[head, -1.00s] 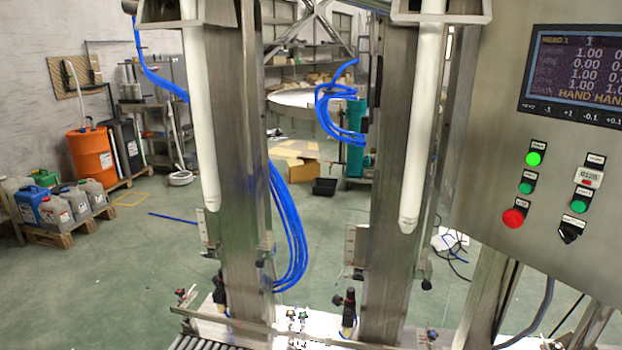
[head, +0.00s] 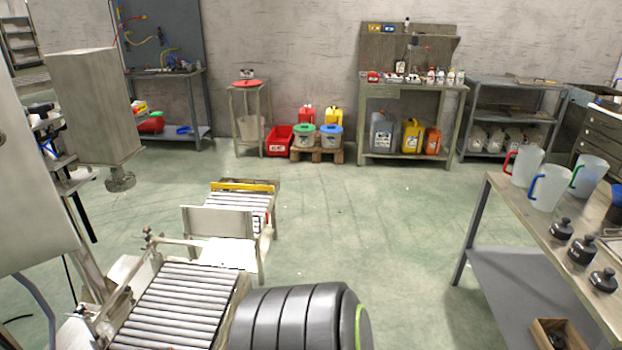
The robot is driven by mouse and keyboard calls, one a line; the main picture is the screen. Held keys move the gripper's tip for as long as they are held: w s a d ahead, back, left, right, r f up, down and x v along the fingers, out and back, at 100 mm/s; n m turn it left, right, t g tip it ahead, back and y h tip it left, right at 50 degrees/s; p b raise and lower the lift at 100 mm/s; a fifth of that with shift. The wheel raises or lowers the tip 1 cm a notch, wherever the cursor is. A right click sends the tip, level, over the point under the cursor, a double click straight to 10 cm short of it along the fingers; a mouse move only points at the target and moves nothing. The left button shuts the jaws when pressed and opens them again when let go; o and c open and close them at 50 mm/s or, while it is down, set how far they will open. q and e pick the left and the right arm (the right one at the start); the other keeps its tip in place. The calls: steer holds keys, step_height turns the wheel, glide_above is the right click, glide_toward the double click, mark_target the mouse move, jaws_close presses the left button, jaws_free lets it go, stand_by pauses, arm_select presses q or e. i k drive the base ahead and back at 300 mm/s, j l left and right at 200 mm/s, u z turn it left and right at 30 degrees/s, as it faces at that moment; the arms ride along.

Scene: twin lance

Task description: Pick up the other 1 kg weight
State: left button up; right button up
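Several black knobbed weights stand on the bench at the right of the head view. One weight (head: 561,230) is at the back, another weight (head: 581,251) is in the middle, and a third weight (head: 603,281) is nearer the front. Their markings are too small to read, so I cannot tell which is a 1 kg weight. Neither of my grippers is in view.
The bench (head: 540,228) also bears frosted jugs with red, blue (head: 551,188) and green handles. A wooden box (head: 562,334) sits low beneath it. A roller conveyor (head: 178,308) is at lower left. Open green floor (head: 385,225) lies between conveyor and bench.

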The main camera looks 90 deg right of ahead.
mark_target(562, 231)
steer(key=z, duration=4.3)
